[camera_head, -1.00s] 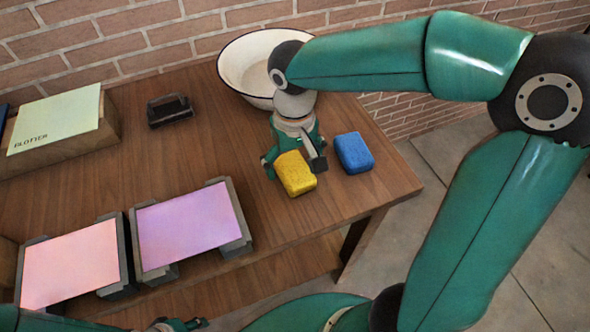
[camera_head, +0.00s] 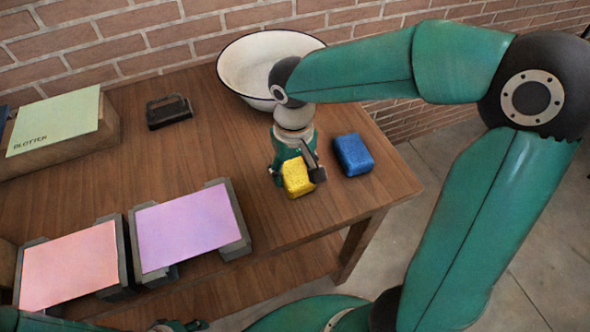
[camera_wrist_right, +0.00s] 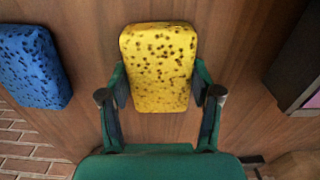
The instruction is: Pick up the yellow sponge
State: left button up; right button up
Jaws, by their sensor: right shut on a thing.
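The yellow sponge (camera_head: 298,178) is a speckled block on the right part of the wooden table in the head view. My right gripper (camera_head: 297,176) comes down over it from behind, and its fingers stand on either side of the sponge. In the right wrist view the sponge (camera_wrist_right: 158,68) sits between the two fingers of the gripper (camera_wrist_right: 160,92), which are shut on its sides. I cannot tell whether the sponge is clear of the table. Of my left arm only a small part (camera_head: 180,325) shows at the bottom edge; its fingertips cannot be made out.
A white basin (camera_head: 240,66) stands behind. Two presses with pink (camera_head: 70,266) and purple (camera_head: 186,228) sheets, a dark holder (camera_head: 168,111) and a blotter block (camera_head: 55,122) are left.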

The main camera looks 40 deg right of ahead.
aim_at(294, 170)
notch_tip(294, 170, up, 20)
jog(key=p, duration=0.2)
dwell(0.4)
jog(key=o, duration=0.3)
jog(key=c, duration=0.5)
